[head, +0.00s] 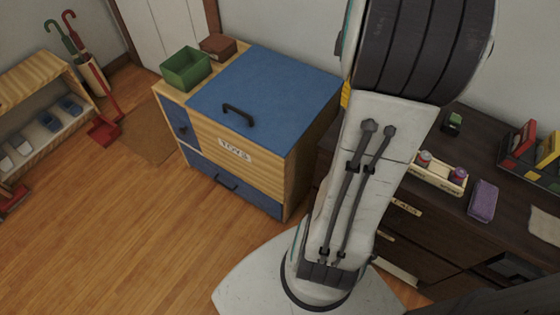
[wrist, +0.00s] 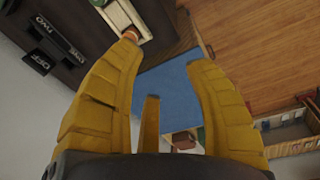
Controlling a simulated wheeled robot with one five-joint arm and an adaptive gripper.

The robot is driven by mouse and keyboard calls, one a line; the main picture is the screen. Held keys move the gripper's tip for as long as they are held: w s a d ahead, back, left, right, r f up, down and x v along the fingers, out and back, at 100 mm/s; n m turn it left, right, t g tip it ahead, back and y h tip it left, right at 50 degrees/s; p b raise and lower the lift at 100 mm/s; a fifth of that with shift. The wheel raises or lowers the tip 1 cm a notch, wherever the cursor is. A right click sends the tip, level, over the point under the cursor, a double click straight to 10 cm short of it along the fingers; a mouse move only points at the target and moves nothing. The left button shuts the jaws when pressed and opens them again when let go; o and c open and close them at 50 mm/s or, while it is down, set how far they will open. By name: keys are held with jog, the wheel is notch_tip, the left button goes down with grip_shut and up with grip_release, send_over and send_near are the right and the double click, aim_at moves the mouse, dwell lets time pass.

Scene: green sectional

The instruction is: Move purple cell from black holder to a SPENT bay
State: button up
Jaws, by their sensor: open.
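Part of the pale tray (wrist: 112,14) and an orange-topped cell (wrist: 131,34) show near the left fingertip. The purple cell is not visible there.
A purple sponge-like block (head: 482,201) lies right of the tray, and a dark rack with coloured items (head: 530,155) stands farther right. A blue-lidded toy chest (head: 265,90) adjoins the dresser. Black labelled plates (wrist: 58,38) show in the wrist view. Floor at left is mostly clear.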

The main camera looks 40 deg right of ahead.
jog(key=w+a+t, duration=0.1)
jog(key=w+a, duration=0.1)
jog(key=a, duration=1.2)
jog(key=s+a+f+m+t+y, duration=0.1)
jog(key=s+a, duration=0.4)
jog(key=a, duration=0.7)
jog(key=shift+s+f, duration=0.25)
jog(key=shift+s, duration=0.1)
jog(key=shift+d, duration=0.1)
